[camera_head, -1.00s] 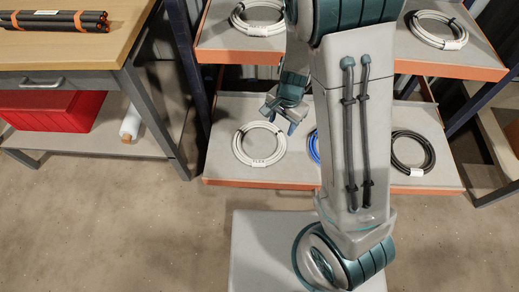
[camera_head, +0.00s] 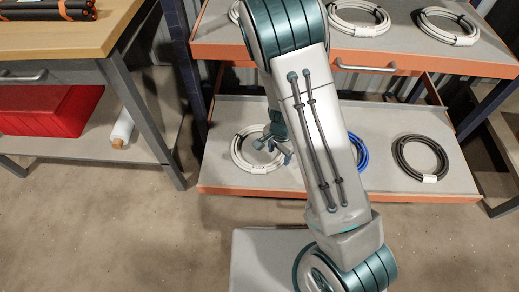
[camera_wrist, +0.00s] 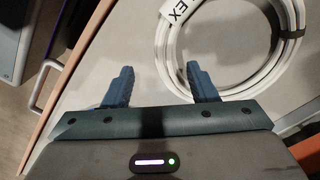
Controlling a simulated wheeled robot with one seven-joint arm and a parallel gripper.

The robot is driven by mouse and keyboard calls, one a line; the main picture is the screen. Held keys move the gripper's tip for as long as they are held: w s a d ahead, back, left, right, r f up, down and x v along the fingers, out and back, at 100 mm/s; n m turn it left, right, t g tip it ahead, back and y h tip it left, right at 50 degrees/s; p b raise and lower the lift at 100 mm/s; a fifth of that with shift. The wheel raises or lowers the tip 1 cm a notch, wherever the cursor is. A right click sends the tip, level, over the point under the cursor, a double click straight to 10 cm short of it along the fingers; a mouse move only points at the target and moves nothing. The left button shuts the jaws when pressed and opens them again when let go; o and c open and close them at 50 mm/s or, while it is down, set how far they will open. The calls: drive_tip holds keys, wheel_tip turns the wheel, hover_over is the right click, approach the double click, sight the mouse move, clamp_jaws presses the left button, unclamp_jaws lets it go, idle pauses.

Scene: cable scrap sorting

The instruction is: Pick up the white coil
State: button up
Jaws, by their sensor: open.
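A white coil (camera_head: 237,151) with a printed label lies flat on the lower shelf at the left. Other white coils (camera_head: 357,30) lie on the upper shelf. My gripper (camera_head: 275,148) is over the right part of the lower white coil. I cannot tell the gap between fingertips and coil. My arm hides part of the shelf.
A blue coil (camera_head: 361,151), partly behind my arm, and a black coil (camera_head: 402,152) lie farther right on the lower shelf (camera_head: 315,104). A workbench (camera_head: 62,42) with a red box (camera_head: 48,112) stands left.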

sight(277, 161)
drive_tip(key=f+b, duration=0.2)
drive_tip(key=f, duration=0.1)
drive_tip(key=f+b, duration=0.1)
drive_tip(key=f, duration=0.1)
drive_tip(key=shift+w+a+f, duration=0.1)
drive_tip(key=shift+w, duration=0.2)
clamp_jaws()
